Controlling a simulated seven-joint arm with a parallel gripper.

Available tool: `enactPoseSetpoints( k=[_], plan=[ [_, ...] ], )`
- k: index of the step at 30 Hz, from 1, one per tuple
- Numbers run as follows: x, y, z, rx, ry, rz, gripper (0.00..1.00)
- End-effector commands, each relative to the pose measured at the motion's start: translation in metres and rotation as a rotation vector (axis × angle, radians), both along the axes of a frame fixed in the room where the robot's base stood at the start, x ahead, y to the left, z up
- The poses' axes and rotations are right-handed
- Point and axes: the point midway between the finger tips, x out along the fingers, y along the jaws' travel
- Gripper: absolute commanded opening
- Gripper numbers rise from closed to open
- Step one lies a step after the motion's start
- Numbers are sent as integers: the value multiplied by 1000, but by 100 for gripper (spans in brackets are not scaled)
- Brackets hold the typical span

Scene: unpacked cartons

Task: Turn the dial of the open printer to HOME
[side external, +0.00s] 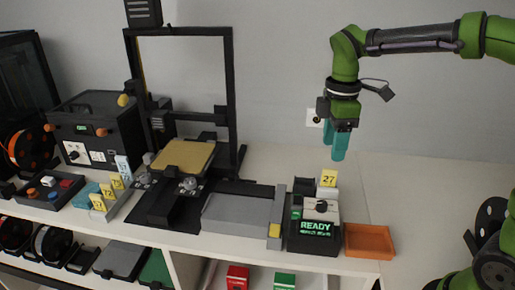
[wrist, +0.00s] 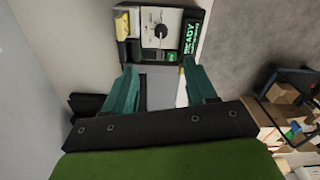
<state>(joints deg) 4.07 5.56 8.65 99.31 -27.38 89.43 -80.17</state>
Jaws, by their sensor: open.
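The open printer (side external: 231,95) is a black upright frame with a tan bed (side external: 184,155), left of centre in the side view. A silver round knob (side external: 189,184) sits at the front of its bed; I cannot read any HOME mark. In the wrist view my gripper (wrist: 159,65) is open and empty. Beyond its fingertips is a control box with a dark dial (wrist: 161,31) and a green READY screen (wrist: 192,38); that dial (side external: 321,206) is apart from my fingers.
An orange tray (side external: 369,241) lies right of the READY box. A yellow card marked 27 (side external: 328,178) stands behind its dial. A grey slab (side external: 240,215) lies between printer and box. A dark boxy machine (side external: 95,130) stands left.

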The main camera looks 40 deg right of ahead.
Motion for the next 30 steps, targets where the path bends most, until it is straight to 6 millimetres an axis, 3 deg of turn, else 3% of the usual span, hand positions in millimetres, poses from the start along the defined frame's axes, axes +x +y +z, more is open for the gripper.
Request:
enactPoseSetpoints(
  k=[8,21,30],
  plan=[
    [-2,0,-29,2,7,28,56],
    [-2,0,-124,2,8,26,56],
    [-2,0,-164,3,4,26,56]
  ],
)
